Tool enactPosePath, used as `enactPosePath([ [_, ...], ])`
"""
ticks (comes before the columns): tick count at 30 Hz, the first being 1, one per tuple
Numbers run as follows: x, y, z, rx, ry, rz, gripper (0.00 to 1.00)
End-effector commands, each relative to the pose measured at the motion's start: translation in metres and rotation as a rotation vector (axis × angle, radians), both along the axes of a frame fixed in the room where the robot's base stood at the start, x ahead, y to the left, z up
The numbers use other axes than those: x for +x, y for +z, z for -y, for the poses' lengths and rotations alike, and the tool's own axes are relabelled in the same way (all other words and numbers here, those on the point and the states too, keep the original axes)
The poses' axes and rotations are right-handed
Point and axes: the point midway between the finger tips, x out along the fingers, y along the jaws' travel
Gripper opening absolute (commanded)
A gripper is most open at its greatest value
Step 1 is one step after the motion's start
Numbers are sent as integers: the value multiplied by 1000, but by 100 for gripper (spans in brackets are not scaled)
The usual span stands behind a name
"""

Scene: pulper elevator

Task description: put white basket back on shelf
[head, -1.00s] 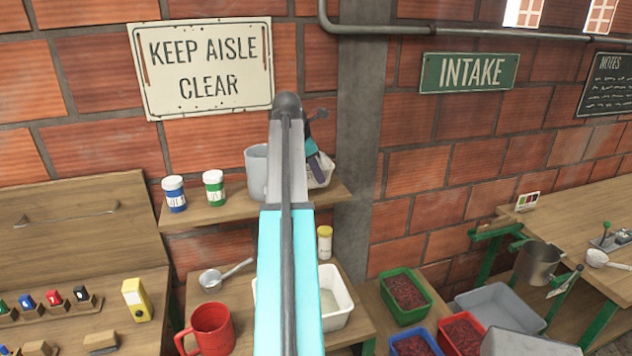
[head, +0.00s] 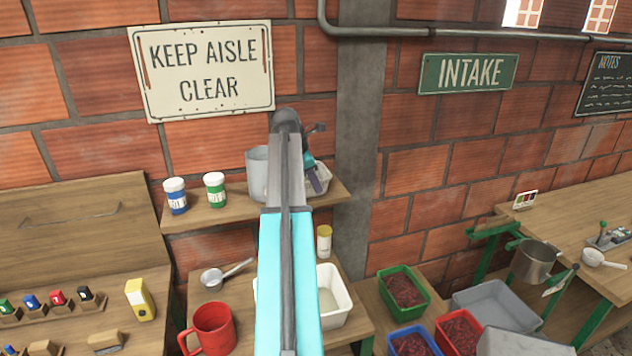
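A grey pitcher (head: 257,174) stands close left of the basket, with green (head: 215,190) and blue (head: 175,196) lidded jars farther left. Below are a white basin (head: 335,298), a yellow-capped jar (head: 324,242), a scoop (head: 225,274) and a red mug (head: 211,329).

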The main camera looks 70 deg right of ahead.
Motion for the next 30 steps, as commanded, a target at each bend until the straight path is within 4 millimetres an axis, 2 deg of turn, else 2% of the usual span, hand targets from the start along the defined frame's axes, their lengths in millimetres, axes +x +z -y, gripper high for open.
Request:
enactPosePath([
  [13,1,-3,0,0,0,0,0],
  [17,1,-3,0,0,0,0,20],
  [30,1,0,0,-1,1,0,21],
])
